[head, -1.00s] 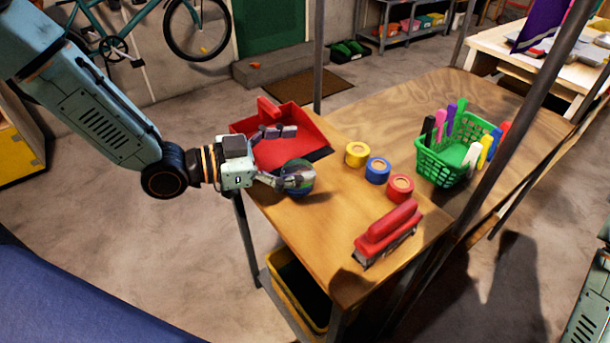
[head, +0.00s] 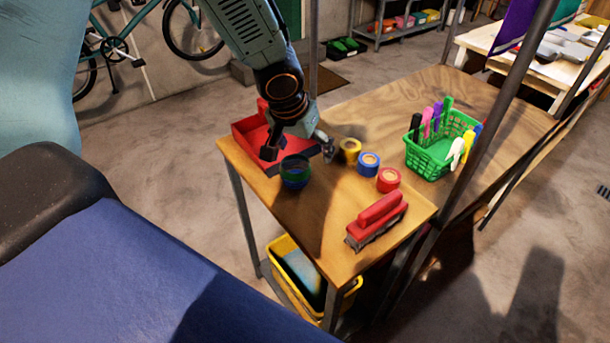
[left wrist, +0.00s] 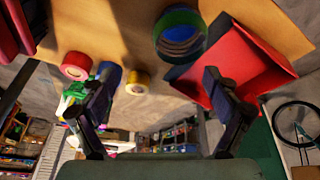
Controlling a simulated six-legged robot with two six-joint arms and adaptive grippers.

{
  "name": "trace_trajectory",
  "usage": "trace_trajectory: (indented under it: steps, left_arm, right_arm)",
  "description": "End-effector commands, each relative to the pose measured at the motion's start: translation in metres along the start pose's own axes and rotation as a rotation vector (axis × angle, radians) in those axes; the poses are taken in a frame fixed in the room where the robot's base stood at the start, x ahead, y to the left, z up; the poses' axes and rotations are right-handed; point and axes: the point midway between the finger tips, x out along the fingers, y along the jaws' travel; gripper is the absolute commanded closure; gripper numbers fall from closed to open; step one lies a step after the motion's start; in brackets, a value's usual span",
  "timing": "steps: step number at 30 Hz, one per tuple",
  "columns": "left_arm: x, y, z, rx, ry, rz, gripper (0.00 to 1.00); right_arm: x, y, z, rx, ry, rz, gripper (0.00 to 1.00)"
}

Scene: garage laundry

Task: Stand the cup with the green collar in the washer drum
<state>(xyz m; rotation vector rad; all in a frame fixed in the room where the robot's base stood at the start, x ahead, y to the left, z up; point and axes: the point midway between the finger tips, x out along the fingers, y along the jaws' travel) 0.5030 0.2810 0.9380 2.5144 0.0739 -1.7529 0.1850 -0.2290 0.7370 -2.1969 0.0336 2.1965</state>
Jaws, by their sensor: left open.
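The cup with the green collar (head: 295,172), a blue cup with a green band at its top, stands on the wooden table near its left corner. In the left wrist view the cup (left wrist: 180,35) shows beyond the fingertips, slightly right of centre. My left gripper (head: 299,150) is open and empty, just behind and above the cup, pointing down towards the table. Its two fingers (left wrist: 158,80) are spread wide in the left wrist view. I cannot tell whether a finger touches the cup. The washer drum is not in view. My right gripper is not in view.
A red dustpan (head: 250,130) lies right behind the cup. Yellow (head: 349,150), blue (head: 368,164) and red (head: 389,179) tape rolls are to its right. A red-handled brush (head: 376,220) lies at the front. A green basket (head: 428,160) of markers stands further right. Metal posts flank the table.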

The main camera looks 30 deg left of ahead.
Motion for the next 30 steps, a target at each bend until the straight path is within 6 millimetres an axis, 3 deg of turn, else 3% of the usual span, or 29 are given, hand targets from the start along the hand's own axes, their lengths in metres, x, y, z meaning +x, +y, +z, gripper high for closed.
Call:
trace_trajectory:
  steps: [6, 13, 30]
  left_arm:
    - [-0.002, -0.025, 0.016, -0.202, -0.065, -0.106, 0.12]
    - [0.001, -0.031, 0.021, -0.288, -0.076, -0.133, 0.12]
    - [0.067, -0.027, 0.026, -0.284, -0.076, -0.131, 0.12]
  right_arm:
    - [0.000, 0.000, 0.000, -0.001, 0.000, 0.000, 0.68]
    - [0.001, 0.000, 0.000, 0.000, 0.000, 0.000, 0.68]
    - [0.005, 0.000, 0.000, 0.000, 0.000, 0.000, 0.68]
